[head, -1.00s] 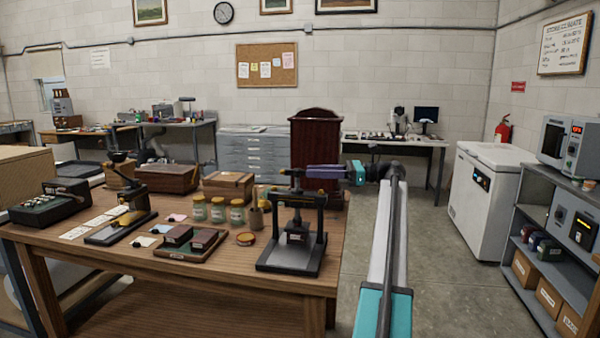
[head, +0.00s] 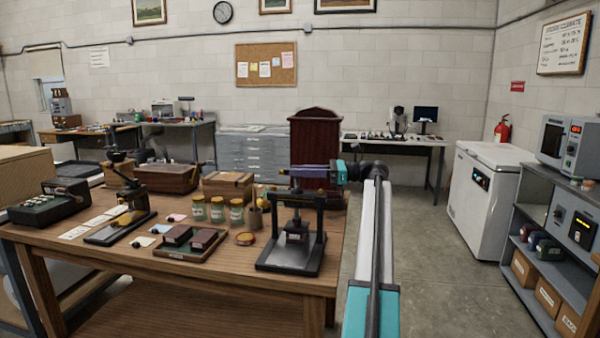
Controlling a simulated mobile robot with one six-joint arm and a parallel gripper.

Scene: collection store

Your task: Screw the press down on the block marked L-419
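The dark press (head: 321,240) stands at the front right of the wooden table. It has two upright posts, a crossbar and a flat base, with a screw rising at the top centre. A small dark block shape with a pale mark (head: 294,237) shows between the posts; I cannot tell whether it is a block or the press plate. No block marking is readable. My gripper (head: 290,172) is at the top of the press screw; its fingers are too small to judge.
Several jars (head: 217,211) with yellow lids and a round amber dish (head: 245,239) stand left of the press. A wooden box (head: 228,186) is behind them. A stamping device (head: 125,200) and pale cards (head: 89,223) lie further left.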

